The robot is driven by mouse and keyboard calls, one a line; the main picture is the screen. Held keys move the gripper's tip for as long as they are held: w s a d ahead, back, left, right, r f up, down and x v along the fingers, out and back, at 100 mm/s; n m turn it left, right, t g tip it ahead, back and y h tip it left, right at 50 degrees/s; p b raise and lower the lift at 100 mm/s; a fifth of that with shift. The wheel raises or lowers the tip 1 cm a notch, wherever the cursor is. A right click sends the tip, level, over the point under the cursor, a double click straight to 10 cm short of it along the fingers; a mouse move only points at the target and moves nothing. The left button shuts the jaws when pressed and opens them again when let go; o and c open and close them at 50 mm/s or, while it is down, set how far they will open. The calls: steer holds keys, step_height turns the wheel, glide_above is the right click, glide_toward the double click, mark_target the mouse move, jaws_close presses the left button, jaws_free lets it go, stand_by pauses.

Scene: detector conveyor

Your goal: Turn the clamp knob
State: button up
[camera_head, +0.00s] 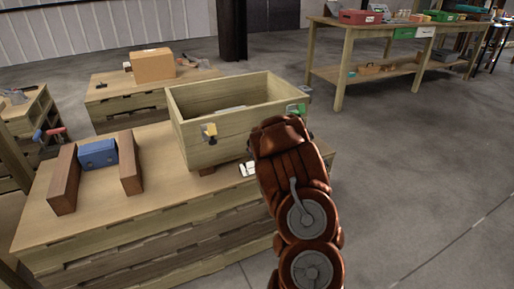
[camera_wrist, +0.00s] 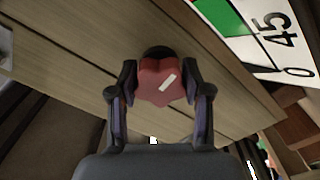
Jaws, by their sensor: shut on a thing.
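The clamp knob (camera_wrist: 153,88) is a red, lobed knob with a white stripe on its face, seen in the wrist view against a wooden plank wall. The stripe is tilted, rising to the right. My gripper (camera_wrist: 161,72) has one finger on each side of the knob and is shut on it. A dark round part shows just behind the knob. A white and green scale plate (camera_wrist: 262,35) marked 45 and 0 is to the right of it. In the head view my arm hides the knob and the fingers.
A wooden box (camera_head: 208,143) stands on the workbench (camera_head: 160,195), with a yellow-and-black fitting (camera_head: 209,131) on its front. A blue block (camera_head: 97,154) sits between two brown blocks at left. A long table (camera_head: 345,75) stands at back right. The floor at right is clear.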

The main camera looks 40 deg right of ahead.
steer(key=o, duration=1.2)
steer(key=shift+s, duration=0.1)
steer(key=shift+v, duration=3.65)
